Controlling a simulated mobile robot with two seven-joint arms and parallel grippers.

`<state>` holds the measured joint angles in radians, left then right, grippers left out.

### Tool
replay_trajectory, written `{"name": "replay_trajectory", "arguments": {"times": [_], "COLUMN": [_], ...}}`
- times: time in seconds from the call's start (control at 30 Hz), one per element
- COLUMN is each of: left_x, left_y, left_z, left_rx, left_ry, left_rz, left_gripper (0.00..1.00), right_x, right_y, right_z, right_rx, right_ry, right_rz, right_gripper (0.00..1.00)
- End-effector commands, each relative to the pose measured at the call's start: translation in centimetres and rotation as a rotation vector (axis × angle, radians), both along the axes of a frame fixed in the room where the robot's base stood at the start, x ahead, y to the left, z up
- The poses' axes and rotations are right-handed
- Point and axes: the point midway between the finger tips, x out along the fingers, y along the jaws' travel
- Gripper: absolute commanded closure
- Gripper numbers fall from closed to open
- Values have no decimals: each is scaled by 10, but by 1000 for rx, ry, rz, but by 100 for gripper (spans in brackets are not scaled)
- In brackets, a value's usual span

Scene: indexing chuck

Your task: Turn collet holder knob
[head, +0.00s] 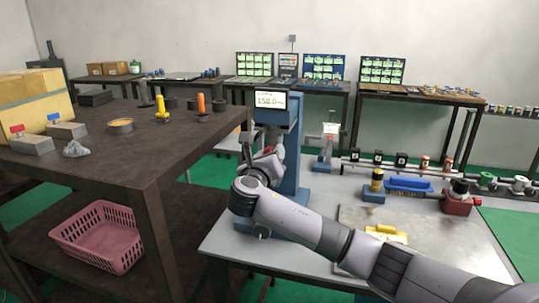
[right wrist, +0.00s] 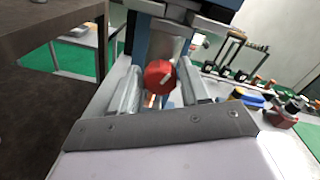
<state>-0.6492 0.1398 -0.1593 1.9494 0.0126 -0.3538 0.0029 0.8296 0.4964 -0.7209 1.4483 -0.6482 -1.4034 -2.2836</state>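The blue machine column (head: 288,150) carries a lit display (head: 270,99) on top. A red round knob (right wrist: 158,76) with a small pale lever or pin shows on its front in the right wrist view. My right gripper (right wrist: 160,80) points at it, with one finger on each side of the knob. The fingers stand apart; I cannot tell whether they touch it. In the head view my right gripper (head: 260,152) is in front of the column and hides much of the knob. My left gripper is not in view.
A dark table (head: 110,155) stands close on the left with boxes and small parts. A pink basket (head: 97,236) sits on the lower shelf.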

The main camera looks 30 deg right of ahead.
Motion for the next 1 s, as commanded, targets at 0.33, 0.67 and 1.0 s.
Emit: {"name": "replay_trajectory", "arguments": {"times": [0.33,0.67,1.0], "left_x": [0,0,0], "left_y": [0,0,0], "left_z": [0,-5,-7], "left_rx": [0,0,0], "left_ry": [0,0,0], "left_rz": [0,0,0], "left_gripper": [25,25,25], "right_x": [0,-26,-48], "right_y": [1,30,52], "right_z": [1,0,1], "right_rx": [-1,1,-1], "right_ry": [-4,-3,-1], "right_rz": [0,4,0], "right_gripper": [40,40,40]}}
